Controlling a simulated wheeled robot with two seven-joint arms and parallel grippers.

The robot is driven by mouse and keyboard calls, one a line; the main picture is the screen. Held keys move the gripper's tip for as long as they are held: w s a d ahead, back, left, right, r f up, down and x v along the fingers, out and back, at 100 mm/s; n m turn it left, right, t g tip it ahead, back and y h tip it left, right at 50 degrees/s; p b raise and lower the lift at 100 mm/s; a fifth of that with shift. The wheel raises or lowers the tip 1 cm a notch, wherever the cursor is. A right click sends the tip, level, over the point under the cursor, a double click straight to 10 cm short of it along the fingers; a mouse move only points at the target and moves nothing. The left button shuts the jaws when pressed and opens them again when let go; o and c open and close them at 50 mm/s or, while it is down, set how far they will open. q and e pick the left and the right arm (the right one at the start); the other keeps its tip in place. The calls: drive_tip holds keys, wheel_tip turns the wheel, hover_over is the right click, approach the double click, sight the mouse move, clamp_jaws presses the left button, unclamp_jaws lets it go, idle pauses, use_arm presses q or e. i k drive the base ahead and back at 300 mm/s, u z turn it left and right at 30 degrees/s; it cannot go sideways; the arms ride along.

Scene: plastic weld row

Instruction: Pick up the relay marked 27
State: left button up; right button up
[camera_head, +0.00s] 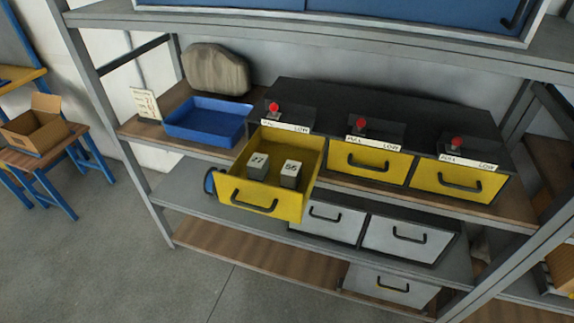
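The relay marked 27 (258,165) is a small grey block with a white label on top. It stands in the left part of the pulled-out yellow drawer (243,194). A second grey relay (290,176), its label probably reading 56, stands to its right in the same drawer, with a small gap between them. Neither of my grippers shows in the head view.
A blue tray (208,121) is on the wooden shelf left of the black drawer cabinet (391,113). Two more yellow drawers (369,159) are shut, with red knobs above. A sign card (146,103) and a brown rounded object (216,69) stand behind. A shelf board overhangs above.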

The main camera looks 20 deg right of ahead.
sight(257, 166)
drive_tip(key=u, duration=1.35)
drive_tip(key=i, duration=2.65)
drive_tip(key=z, duration=3.7)
drive_tip(key=i, duration=0.5)
drive_tip(key=z, duration=0.1)
